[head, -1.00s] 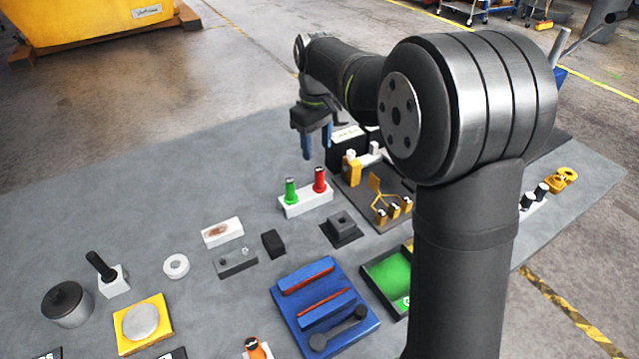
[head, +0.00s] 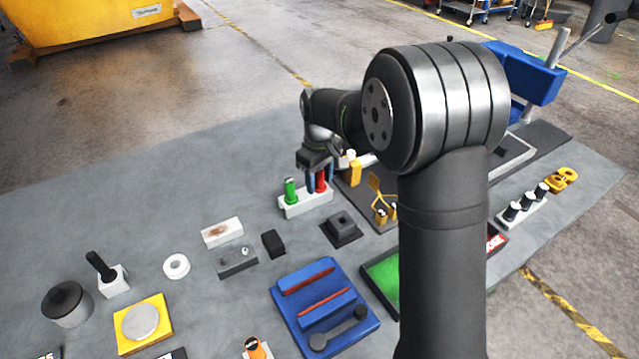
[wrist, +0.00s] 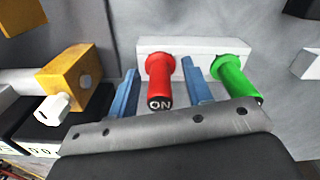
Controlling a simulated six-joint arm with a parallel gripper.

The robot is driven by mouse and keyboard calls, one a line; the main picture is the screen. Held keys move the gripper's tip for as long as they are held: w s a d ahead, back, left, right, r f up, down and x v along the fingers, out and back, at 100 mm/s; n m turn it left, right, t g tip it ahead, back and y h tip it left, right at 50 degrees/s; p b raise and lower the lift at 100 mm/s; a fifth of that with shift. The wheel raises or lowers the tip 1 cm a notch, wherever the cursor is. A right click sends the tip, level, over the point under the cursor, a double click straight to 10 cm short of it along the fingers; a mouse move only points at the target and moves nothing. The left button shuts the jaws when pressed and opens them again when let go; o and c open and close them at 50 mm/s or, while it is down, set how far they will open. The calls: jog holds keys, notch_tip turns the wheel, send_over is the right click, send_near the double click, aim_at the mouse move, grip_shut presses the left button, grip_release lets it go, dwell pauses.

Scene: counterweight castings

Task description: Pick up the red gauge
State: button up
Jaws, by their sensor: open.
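The red gauge (head: 320,180) stands upright in a white block (head: 294,207), beside the green gauge (head: 290,190). In the wrist view the red gauge (wrist: 159,80) shows an "ON" mark on its end, and the green gauge (wrist: 235,78) is to its right. My gripper (head: 319,182) is down at the red gauge, open. In the wrist view its blue fingers (wrist: 162,92) are on either side of the red gauge, with a gap visible on each side. The right finger is between the two gauges.
A yellow clamp-like block (wrist: 68,70) is close on the left in the wrist view. In the head view, a dark block (head: 341,229), a blue tray (head: 281,290) and a yellow forked piece (head: 376,185) stand nearby. Bare grey table lies left of the white block.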

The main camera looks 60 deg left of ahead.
grip_shut()
jog(key=shift+r, duration=0.15)
jog(key=shift+r, duration=0.3)
jog(key=r, duration=0.3)
jog(key=shift+w+d+r, duration=0.1)
jog(key=shift+w+r, duration=0.1)
jog(key=shift+r, duration=0.2)
jog(key=w+d+r, duration=0.6)
jog(key=w+d, duration=0.1)
jog(key=d, duration=0.1)
jog(key=s+d+f, duration=0.1)
jog(key=s+d, duration=0.2)
jog(key=s, duration=0.5)
jog(key=shift+s+d+f, duration=0.2)
jog(key=shift+d+f, duration=0.05)
jog(key=shift+d, duration=0.15)
